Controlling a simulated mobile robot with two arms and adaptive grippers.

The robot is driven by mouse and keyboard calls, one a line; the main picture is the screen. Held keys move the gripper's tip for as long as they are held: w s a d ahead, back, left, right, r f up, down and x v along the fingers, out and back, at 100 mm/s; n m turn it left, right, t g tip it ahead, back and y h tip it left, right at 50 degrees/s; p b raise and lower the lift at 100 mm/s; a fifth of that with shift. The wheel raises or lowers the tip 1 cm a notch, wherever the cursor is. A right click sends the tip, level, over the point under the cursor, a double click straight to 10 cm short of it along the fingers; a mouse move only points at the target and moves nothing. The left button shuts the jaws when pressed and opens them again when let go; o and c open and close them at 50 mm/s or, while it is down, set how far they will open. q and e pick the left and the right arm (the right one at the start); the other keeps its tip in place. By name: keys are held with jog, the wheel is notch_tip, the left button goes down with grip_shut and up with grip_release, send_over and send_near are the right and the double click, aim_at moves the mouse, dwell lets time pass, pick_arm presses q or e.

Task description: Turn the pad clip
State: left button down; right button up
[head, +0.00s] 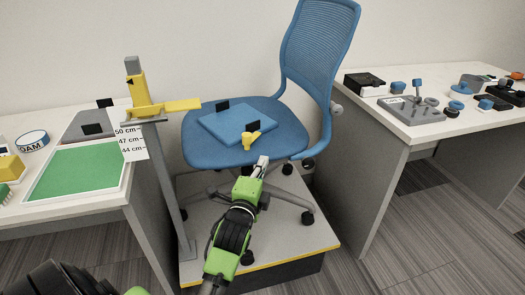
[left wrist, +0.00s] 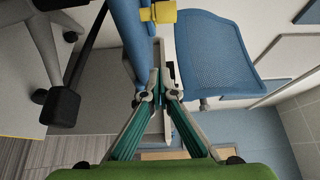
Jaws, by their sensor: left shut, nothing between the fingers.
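A blue square pad (head: 240,123) lies on the seat of the blue chair (head: 200,149). A small yellow clip (head: 251,139) sits at the pad's front edge, with a dark tab behind it. In the left wrist view a yellow piece, apparently this clip (left wrist: 160,12), shows at the top, beyond the fingertips. My left gripper (head: 262,162) is shut and empty, just below and in front of the clip. It seems apart from the clip. In the left wrist view my left gripper (left wrist: 159,88) has its fingertips close together. My right gripper is not in view.
A yellow height gauge (head: 139,94) on a grey post stands left of the chair, its arm reaching over the seat's edge. The chair stands on a low platform (head: 310,236). Tables with a green mat (head: 80,170) and small parts flank it.

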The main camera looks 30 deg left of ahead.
aim_at(260, 152)
pick_arm(q)
jog(key=b+x, duration=0.1)
jog(key=x, duration=0.8)
jog(key=a, duration=0.3)
jog(key=shift+s+a+f, duration=0.1)
jog(key=shift+s+a, duration=0.05)
jog(key=shift+a, duration=0.35)
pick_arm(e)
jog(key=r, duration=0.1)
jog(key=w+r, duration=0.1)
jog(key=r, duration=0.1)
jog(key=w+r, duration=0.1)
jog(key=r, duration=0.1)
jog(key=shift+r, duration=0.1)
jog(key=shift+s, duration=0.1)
